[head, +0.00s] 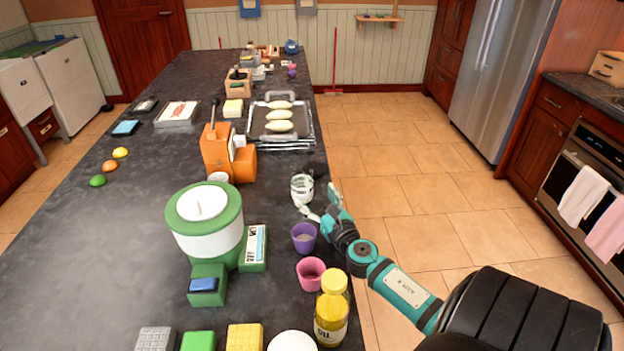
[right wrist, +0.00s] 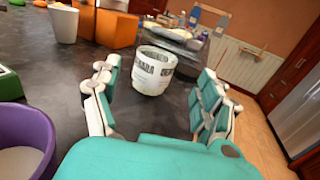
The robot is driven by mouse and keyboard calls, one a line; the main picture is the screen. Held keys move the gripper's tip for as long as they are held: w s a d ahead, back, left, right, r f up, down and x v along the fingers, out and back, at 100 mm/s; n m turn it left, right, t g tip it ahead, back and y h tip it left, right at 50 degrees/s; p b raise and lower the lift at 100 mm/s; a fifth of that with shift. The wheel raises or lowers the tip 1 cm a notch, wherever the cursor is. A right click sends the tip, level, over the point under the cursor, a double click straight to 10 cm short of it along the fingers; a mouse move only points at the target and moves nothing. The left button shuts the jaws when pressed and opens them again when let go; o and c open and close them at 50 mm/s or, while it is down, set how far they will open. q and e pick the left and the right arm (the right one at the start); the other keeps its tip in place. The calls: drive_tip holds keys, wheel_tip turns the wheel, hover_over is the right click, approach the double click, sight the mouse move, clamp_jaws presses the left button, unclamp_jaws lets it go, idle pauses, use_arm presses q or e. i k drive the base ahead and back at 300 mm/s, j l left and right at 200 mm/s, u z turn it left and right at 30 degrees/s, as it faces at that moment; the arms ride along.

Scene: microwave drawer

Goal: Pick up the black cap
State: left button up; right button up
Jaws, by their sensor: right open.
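I cannot clearly make out a black cap. A dark, blurred shape (head: 316,169) lies on the counter just beyond a white jar (head: 302,188) and may be it. The white jar with dark lettering also shows upright in the right wrist view (right wrist: 152,72), beyond and between my fingers. My right gripper (head: 320,200) is open and empty, reaching over the counter's right edge beside the jar. Its two teal and white fingers stand apart in the right wrist view (right wrist: 157,100). My left gripper is not in view.
On the dark counter (head: 130,240), a purple cup (head: 304,237), pink cup (head: 311,273) and yellow oil bottle (head: 332,308) stand near my right arm. An orange machine (head: 225,155) and a green-white appliance (head: 205,225) stand left. A tray (head: 259,121) of pale loaves lies beyond.

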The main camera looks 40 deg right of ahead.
sight(318, 169)
drive_tip(key=z, duration=1.3)
